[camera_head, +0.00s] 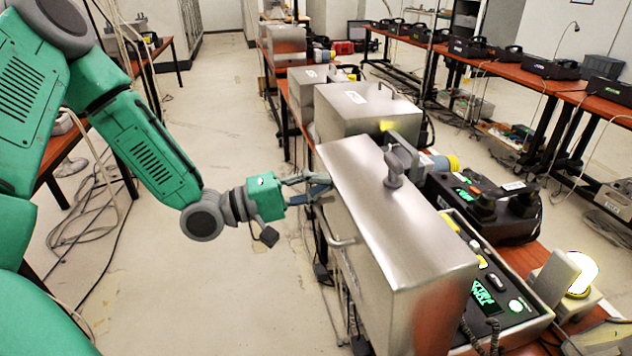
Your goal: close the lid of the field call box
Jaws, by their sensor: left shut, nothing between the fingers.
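A brushed steel box (405,225), which looks like the field call box, stands on the red-brown table in the middle of the head view. A bar handle (335,235) is on its left side. A dark grey knob-like part (393,170) stands at its top right edge. I cannot clearly tell which panel is the lid or how far open it is. My left gripper (322,188) is at the box's far left edge, fingers shut and empty. It looks very close to the box; I cannot tell if it touches. My right gripper is not in view.
More steel boxes (365,105) stand behind it in a row. The floor (200,290) on the left is mostly clear, with loose cables (85,215).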

